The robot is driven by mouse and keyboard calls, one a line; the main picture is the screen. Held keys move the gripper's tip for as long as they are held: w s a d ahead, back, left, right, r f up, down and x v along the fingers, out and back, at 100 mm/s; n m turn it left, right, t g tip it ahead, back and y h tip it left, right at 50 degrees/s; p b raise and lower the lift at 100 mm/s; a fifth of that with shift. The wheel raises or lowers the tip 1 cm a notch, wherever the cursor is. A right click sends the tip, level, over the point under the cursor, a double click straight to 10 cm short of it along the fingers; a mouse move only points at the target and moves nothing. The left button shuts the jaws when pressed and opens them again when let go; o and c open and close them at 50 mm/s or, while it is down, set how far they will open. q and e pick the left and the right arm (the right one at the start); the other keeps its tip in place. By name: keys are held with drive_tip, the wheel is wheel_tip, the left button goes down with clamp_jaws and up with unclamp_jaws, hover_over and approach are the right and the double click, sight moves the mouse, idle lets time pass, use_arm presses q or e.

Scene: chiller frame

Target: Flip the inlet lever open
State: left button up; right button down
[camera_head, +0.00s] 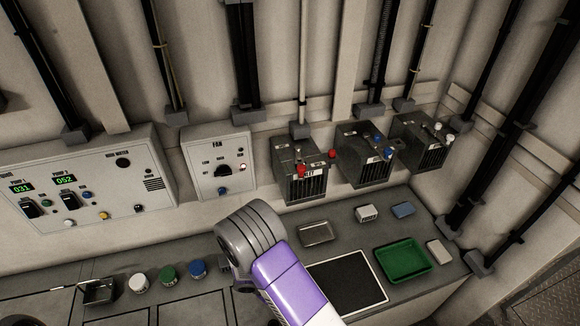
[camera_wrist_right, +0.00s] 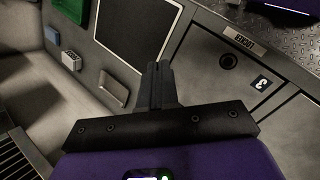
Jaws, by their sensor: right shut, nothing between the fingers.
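No part is readable as the inlet lever, so I cannot tell which one it is. In the head view a purple and grey arm link of mine covers part of the counter; no fingers show there. My left gripper is not in view.
The fan box (camera_head: 220,163) and a pump panel (camera_head: 90,190) with switches are on the wall at left. The counter holds a green tray (camera_head: 427,266), a metal tray (camera_head: 317,241), small blocks and round-lidded jars (camera_head: 168,273). Vertical pipes run above the units.

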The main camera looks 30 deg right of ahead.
drive_tip(key=w+r+t+h+p, duration=0.1)
drive_tip(key=w+r+t+h, duration=0.2)
drive_tip(key=w+r, duration=0.5)
drive_tip(key=w+r+t+h+p, duration=0.2)
drive_tip(key=w+r+t+h, duration=0.1)
drive_tip(key=r, duration=0.9)
drive_tip(key=w+r+t+h+p, duration=0.1)
drive_tip(key=w+r+t+h, duration=0.2)
drive_tip(key=w+r, duration=0.5)
use_arm(q)
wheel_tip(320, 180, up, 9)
drive_tip(key=p, duration=0.3)
use_arm(e)
drive_tip(key=d, duration=0.8)
drive_tip(key=w+d, duration=0.1)
drive_tip(key=d, duration=0.3)
drive_tip(key=shift+w+d+r, duration=0.1)
drive_tip(key=shift+d+r, duration=0.05)
drive_tip(key=shift+d, duration=0.05)
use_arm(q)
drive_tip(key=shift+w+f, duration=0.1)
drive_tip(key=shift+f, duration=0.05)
